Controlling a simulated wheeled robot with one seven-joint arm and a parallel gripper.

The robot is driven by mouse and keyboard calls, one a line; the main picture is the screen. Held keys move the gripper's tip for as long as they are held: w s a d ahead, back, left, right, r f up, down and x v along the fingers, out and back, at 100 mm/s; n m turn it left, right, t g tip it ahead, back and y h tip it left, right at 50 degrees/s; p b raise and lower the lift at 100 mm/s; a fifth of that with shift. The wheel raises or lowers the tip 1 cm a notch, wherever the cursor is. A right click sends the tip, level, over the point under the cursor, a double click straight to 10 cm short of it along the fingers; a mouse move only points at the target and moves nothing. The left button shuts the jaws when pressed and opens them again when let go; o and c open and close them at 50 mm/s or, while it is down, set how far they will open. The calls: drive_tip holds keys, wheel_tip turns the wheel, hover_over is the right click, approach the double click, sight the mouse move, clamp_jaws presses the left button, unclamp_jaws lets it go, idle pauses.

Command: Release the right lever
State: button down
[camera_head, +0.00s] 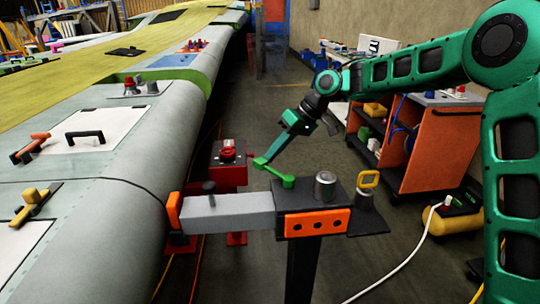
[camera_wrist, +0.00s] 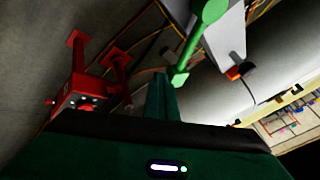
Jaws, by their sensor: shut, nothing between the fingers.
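A bright green lever (camera_head: 275,174) sits on the dark top of the jig arm (camera_head: 235,211). Its round hub is on the jig and its bar reaches up and left. In the wrist view the lever (camera_wrist: 196,38) hangs in from the top, its free end just right of my fingertips. My gripper (camera_head: 266,158) is shut and empty, pointing down and left at the lever's free end. Its shut fingers also show in the wrist view (camera_wrist: 160,82). I cannot tell whether the fingers touch the lever.
A red box (camera_head: 228,172) on a red stand is left of my gripper. A metal cylinder (camera_head: 325,185) and a yellow handle (camera_head: 369,179) stand on the jig. The grey wing panel (camera_head: 130,195) fills the left. An orange cart (camera_head: 425,150) stands right, behind open floor.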

drive_tip(key=shift+s+a, duration=0.1)
drive_tip(key=shift+a, duration=0.05)
drive_tip(key=w+d+r, duration=0.4)
drive_tip(key=d+r, duration=0.4)
drive_tip(key=d, duration=0.1)
idle(0.4)
